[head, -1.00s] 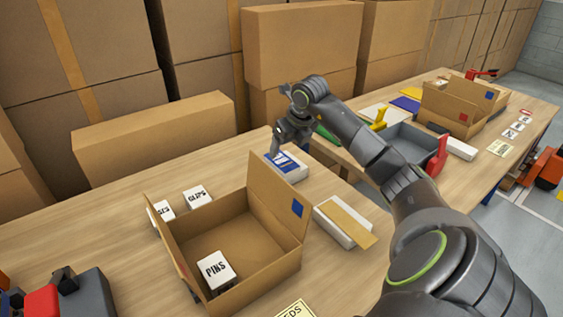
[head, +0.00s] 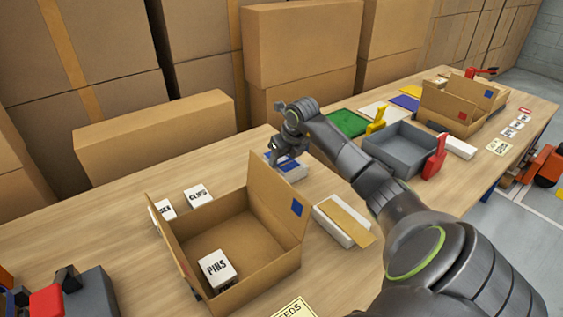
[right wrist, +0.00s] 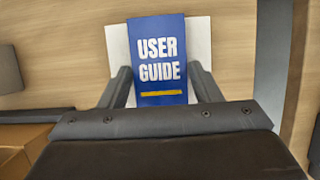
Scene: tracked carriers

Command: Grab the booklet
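The booklet (right wrist: 160,62) is blue with white "USER GUIDE" lettering and a yellow line. It lies on a white block or stack (right wrist: 199,36) that shows past its sides. In the right wrist view my right gripper (right wrist: 161,72) is open, with one finger at each side of the booklet. I cannot tell whether the fingers touch it. My left gripper is not in view.
An open cardboard box (head: 262,277) with a PINS pack (head: 217,268) stands left of my right arm. A white tray (head: 340,222) with a cardboard strip lies near the arm. Tall cartons (head: 302,42) line the back.

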